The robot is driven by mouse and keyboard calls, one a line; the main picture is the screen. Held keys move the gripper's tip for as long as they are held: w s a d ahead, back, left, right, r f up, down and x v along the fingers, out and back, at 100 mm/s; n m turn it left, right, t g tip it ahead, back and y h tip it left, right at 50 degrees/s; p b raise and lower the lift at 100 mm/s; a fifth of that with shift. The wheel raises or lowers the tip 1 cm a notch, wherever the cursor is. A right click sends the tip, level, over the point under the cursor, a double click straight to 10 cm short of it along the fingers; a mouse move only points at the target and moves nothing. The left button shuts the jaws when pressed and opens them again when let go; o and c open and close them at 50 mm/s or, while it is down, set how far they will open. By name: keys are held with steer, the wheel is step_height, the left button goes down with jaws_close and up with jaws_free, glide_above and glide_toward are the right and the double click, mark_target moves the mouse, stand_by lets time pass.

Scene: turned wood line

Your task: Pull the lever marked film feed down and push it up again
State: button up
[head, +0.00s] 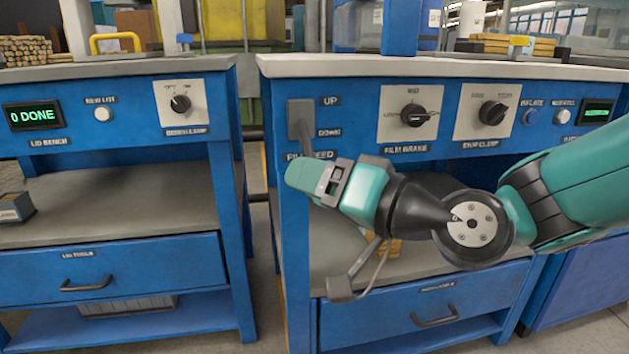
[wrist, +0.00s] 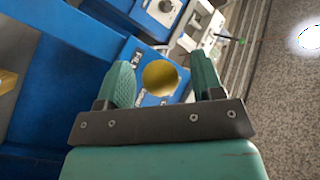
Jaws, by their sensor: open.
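The film feed lever (head: 303,133) is on a grey plate at the left end of the right bench's blue panel, beside the UP and DOWN labels. Its grey shaft runs downward towards my gripper (head: 305,174), which hides the lever's end and part of the FILM FEED label in the head view. In the wrist view, a round yellow knob (wrist: 160,78), apparently the lever's end, shows between the two green fingers of my gripper (wrist: 162,66). The fingers are open, with a gap visible on each side of the knob.
A film brake knob (head: 414,114) and a stop clamp knob (head: 492,113) are on the same panel, to the right. The left bench (head: 218,160) stands across a narrow gap. A drawer (head: 425,310) is below the right bench's shelf.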

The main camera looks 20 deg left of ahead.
steer(key=shift+w+a, duration=0.1)
steer(key=shift+a, duration=0.15)
